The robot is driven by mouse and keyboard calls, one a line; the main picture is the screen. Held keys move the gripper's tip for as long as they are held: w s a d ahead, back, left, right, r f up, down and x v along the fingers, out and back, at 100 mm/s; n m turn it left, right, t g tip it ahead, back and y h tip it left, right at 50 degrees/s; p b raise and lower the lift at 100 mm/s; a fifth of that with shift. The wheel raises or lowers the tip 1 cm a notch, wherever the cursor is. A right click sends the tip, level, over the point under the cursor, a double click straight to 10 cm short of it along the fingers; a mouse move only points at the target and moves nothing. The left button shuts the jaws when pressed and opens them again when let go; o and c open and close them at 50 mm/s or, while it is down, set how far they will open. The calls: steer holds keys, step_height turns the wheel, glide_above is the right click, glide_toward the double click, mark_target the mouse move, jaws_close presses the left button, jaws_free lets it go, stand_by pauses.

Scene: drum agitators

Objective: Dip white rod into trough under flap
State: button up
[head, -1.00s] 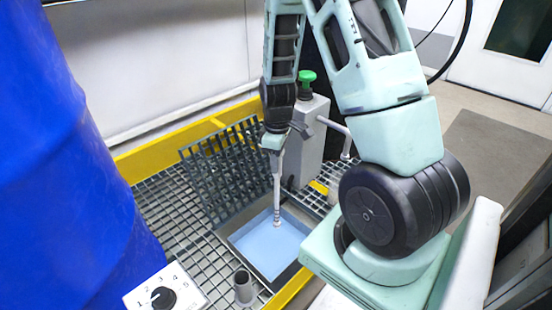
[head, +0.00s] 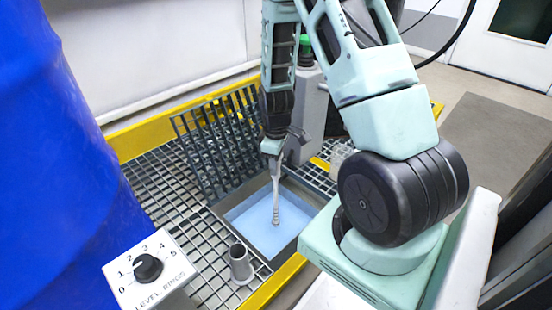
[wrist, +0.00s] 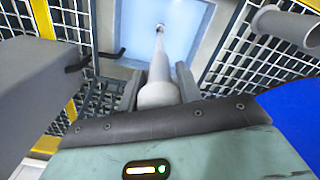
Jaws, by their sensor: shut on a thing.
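The white rod (head: 277,199) hangs nearly upright from my gripper (head: 273,158) in the head view. My gripper is shut on its upper end; the wrist view shows the rod (wrist: 159,80) between the two fingers. The trough (head: 240,213) is a square opening with light blue liquid (head: 258,228). The rod's lower tip is over the liquid area; I cannot tell whether it touches the surface. The grated flap (head: 215,140) stands raised at the back left of the trough, tilted open.
A grey box (head: 313,105) with a green knob stands behind the trough. A blue drum (head: 60,150) is at left, with a dial panel (head: 152,270) in front. A short grey pipe (head: 240,264) rises from the grating (head: 168,185). A yellow rim (head: 270,285) edges the pit.

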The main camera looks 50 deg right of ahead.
step_height(320, 180, down, 8)
steer(key=b, duration=0.4)
steer(key=shift+r, duration=0.25)
steer(key=shift+f, duration=0.4)
stand_by(0.3)
stand_by(0.4)
step_height(320, 180, up, 25)
steer(key=p, duration=2.3)
steer(key=shift+p, duration=0.4)
steer(key=shift+r, duration=0.1)
